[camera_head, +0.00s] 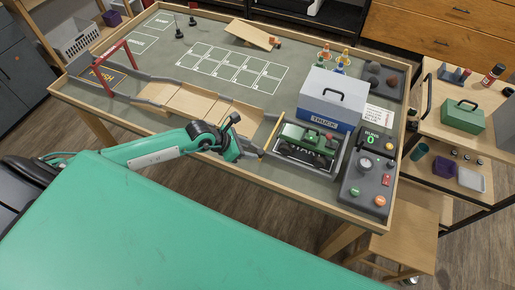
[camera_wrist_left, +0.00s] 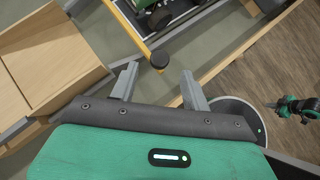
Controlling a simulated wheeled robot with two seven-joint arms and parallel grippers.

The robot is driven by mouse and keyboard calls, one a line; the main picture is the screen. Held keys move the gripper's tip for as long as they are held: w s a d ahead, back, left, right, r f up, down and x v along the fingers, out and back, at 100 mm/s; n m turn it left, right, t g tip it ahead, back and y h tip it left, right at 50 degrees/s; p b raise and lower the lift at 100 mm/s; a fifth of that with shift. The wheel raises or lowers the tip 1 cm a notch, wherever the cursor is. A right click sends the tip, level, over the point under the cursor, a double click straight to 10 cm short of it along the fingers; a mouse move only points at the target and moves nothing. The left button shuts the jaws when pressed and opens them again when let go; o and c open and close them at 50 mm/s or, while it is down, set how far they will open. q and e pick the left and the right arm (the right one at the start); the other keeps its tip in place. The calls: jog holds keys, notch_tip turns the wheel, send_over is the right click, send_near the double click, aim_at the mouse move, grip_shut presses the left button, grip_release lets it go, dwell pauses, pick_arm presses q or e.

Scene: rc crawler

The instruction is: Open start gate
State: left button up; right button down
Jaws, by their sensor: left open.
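The start gate is a yellow bar (camera_head: 270,136) at the left end of the grey start bay, and it looks shut across it. In the left wrist view the yellow bar (camera_wrist_left: 127,27) carries a dark round knob (camera_wrist_left: 159,60). My left gripper (camera_head: 249,138) is open and empty, just left of the gate. In the wrist view its two grey fingers (camera_wrist_left: 160,84) point toward the knob, which lies just beyond and between the tips, apart from both. The green crawler (camera_head: 306,144) stands in the bay behind the gate. A teal and dark shape (camera_wrist_left: 300,107), probably my right gripper, is too small to read.
A wooden ramp track (camera_head: 205,104) runs left of the gate. A blue-and-white truck box (camera_head: 331,97) stands behind the bay. A grey control box with buttons (camera_head: 368,176) stands at its right. The table's raised wooden rim (camera_head: 290,190) runs along the front.

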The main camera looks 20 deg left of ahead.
aim_at(260, 151)
pick_arm(q)
jog(key=shift+p+x, duration=0.4)
jog(key=shift+x, duration=2.15)
jog(key=shift+c, duration=0.5)
grip_shut()
